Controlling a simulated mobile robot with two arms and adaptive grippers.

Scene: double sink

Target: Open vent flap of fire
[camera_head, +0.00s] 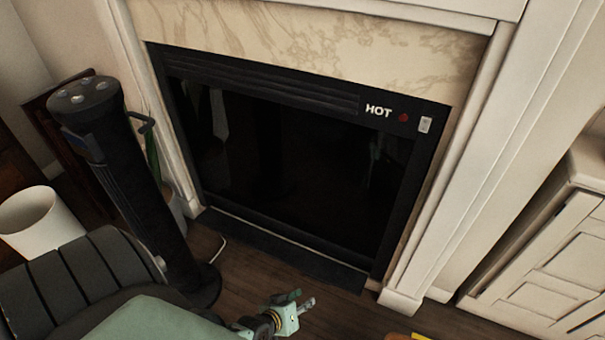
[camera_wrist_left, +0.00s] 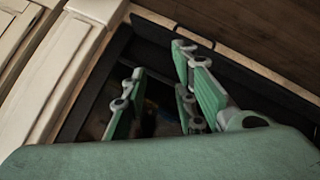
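The black fire (camera_head: 285,165) is set in a marble-faced surround in the head view. Slats run along its top (camera_head: 265,84), beside the word HOT, a red dot and a small pale switch (camera_head: 425,124). A dark strip (camera_head: 290,250) runs along its foot; I cannot tell which part is the vent flap. My left gripper (camera_head: 292,310) is low in front of the fire, apart from it in the head view. In the left wrist view its green fingers (camera_wrist_left: 158,100) are spread and empty, with part of the fire's dark frame (camera_wrist_left: 92,105) behind them.
A black tower heater (camera_head: 140,180) stands left of the fire, with a white bin (camera_head: 42,222) farther left. A white cabinet (camera_head: 545,265) is at the right. Wooden floor (camera_head: 245,275) lies in front. An unclear yellow-brown thing shows at the bottom edge.

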